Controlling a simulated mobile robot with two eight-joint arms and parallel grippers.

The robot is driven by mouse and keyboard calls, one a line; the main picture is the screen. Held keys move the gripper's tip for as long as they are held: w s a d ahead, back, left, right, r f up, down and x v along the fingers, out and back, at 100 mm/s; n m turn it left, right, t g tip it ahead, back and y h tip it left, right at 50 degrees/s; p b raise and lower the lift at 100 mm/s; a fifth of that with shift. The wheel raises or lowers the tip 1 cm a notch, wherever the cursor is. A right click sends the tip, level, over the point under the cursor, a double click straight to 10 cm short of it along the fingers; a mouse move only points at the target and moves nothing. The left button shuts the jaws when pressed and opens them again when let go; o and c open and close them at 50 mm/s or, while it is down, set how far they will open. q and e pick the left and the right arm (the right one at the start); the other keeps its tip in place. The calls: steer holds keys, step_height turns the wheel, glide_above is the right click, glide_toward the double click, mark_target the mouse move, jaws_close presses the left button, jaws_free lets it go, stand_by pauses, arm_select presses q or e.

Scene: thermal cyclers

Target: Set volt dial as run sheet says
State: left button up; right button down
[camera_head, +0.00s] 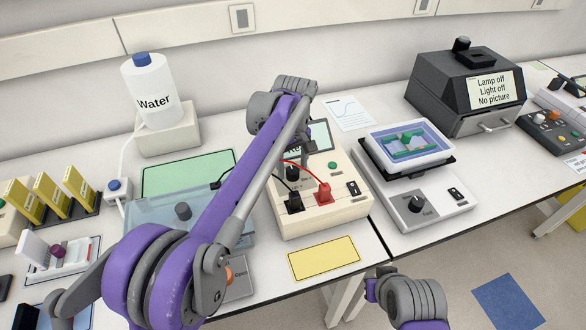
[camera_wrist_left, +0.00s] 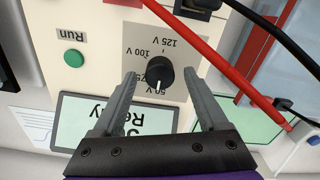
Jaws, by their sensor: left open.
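The cream power supply (camera_head: 345,209) stands mid-bench in the head view, partly behind my left arm. Its black volt dial (camera_wrist_left: 160,73) shows upside down in the left wrist view, with labels including 50 V, 100 V and 125 V around it. The dial's white mark points toward the picture's bottom; the nearest label is partly covered. My left gripper (camera_wrist_left: 162,80) is open, its fingers on either side of the dial; contact cannot be told. The screen (camera_wrist_left: 80,120) is partly hidden by the gripper. I cannot identify the run sheet.
A red plug (camera_head: 325,194) and a black plug (camera_head: 295,203) with leads sit on the supply's front. A green Run button (camera_wrist_left: 74,58) is beside the dial. A rocking platform (camera_head: 430,205) stands right; a yellow mat (camera_head: 324,258) lies in front.

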arm_select(q)
steer(key=shift+f, duration=0.5)
jaws_close()
steer(key=shift+m, duration=0.4)
steer(key=m, duration=1)
steer(key=shift+m+p, duration=0.35)
steer(key=shift+m, duration=0.05)
stand_by(0.4)
